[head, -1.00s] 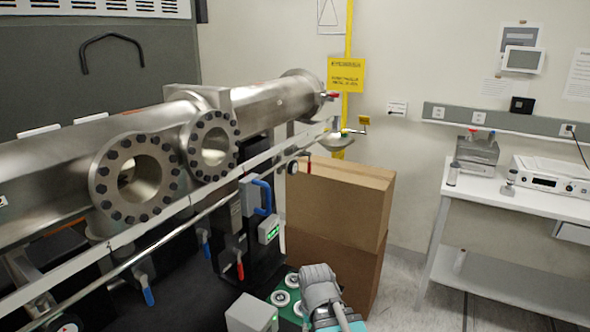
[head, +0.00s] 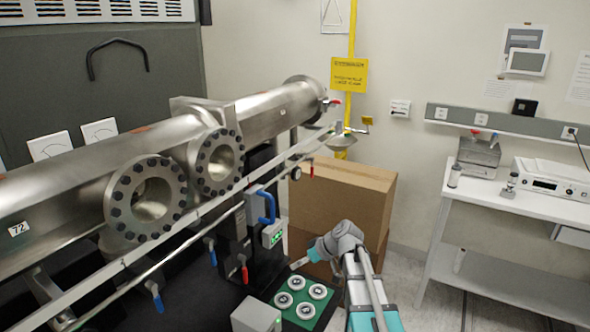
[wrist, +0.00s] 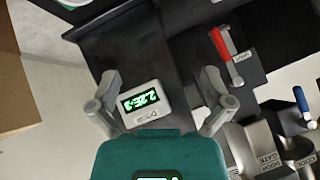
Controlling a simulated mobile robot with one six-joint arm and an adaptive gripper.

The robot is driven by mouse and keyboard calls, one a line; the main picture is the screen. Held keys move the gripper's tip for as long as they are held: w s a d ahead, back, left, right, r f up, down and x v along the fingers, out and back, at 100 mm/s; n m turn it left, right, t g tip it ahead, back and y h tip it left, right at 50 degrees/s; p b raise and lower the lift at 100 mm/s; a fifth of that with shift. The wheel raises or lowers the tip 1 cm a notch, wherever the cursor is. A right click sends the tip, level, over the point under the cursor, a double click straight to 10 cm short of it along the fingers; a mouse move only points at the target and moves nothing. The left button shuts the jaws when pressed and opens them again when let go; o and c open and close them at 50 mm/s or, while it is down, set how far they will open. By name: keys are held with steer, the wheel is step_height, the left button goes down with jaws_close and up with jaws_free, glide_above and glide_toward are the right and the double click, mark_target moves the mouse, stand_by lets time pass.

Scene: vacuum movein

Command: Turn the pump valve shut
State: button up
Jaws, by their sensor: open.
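A red-handled lever valve (head: 244,272) hangs on the dark pump stand below the steel chamber. In the wrist view its red handle (wrist: 221,44) lies up and right of my right finger, beside a small white label too small to read surely. It looks like the pump valve. My gripper (head: 298,263) is open and empty, to the right of the valve and apart from it. In the wrist view my spread fingers (wrist: 160,77) frame a gauge with green digits (wrist: 145,103), which lies beyond them; I see no contact.
Blue-handled valves (head: 155,297) and a blue looped handle (head: 265,206) are near the red one. A green tray with round parts (head: 303,308) is below my gripper. Cardboard boxes (head: 345,195) stand behind my arm. A white bench (head: 500,207) is at right.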

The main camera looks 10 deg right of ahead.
steer(key=w+d+r+n+t+y+p, duration=0.35)
steer(key=w+d+r, duration=0.25)
steer(key=w+r, duration=0.4)
steer(key=n+t+y+p, duration=0.1)
steer(key=n+t+y, duration=0.1)
steer(key=t, duration=0.3)
glide_toward(298, 175)
steer(key=v, duration=0.3)
steer(key=shift+w+r+m+g, duration=0.25)
steer(key=shift+w+a, duration=0.1)
steer(key=x, duration=1.3)
steer(key=shift+w+a+f, duration=0.1)
steer(key=shift+w+a, duration=0.1)
steer(key=shift+w, duration=0.05)
steer(key=c, duration=1)
